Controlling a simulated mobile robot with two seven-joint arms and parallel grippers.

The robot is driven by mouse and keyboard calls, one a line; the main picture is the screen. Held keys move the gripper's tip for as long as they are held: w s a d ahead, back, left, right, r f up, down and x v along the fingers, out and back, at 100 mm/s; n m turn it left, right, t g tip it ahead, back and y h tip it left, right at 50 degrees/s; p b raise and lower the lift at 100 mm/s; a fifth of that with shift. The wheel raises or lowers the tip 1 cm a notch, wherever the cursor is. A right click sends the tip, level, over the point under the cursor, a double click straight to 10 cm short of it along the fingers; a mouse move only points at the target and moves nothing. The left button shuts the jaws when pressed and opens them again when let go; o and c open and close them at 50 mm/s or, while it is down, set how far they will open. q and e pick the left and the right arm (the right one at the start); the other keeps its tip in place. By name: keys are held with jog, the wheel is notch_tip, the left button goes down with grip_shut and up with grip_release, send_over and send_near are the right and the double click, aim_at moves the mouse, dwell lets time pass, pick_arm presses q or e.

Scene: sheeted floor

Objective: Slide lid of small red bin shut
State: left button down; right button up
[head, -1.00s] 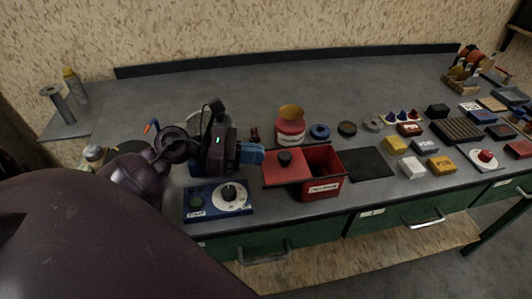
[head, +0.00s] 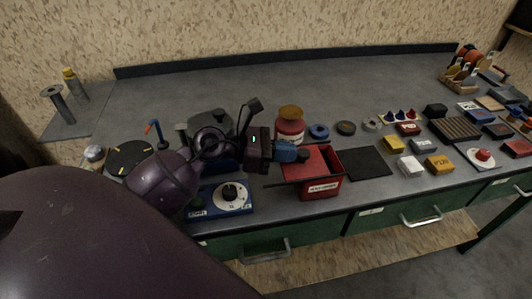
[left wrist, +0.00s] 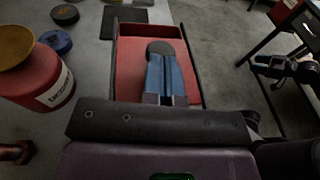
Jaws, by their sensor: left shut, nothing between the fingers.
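The small red bin (head: 320,188) with a white label stands near the front edge of the bench. Its red sliding lid (head: 292,168) lies over most of the top, and a narrow dark gap shows at the right end. In the left wrist view, the open end of the bin (left wrist: 152,30) is at the top, beyond the lid (left wrist: 130,75). A round black knob (left wrist: 161,47) stands on the lid. My left gripper (head: 291,153) is shut, its blue fingers behind the knob and seemingly against it. A dark jointed part (left wrist: 285,68) at the right may be my right gripper.
A red jar (head: 290,131) stands just behind the bin. A blue dial box (head: 222,198) is left of it, below my arm. A black mat (head: 366,163) lies to its right, with several small boxes beyond. The rear of the bench is clear.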

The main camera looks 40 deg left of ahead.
aim_at(304, 150)
pick_arm(q)
jog(key=w+d, duration=0.2)
jog(key=w, duration=0.1)
jog(key=shift+d+r, duration=0.1)
jog(key=shift+d, duration=0.3)
jog(key=shift+a, duration=0.15)
jog(key=v, duration=1)
jog(key=shift+s+a, duration=0.3)
jog(key=shift+s+d, duration=0.1)
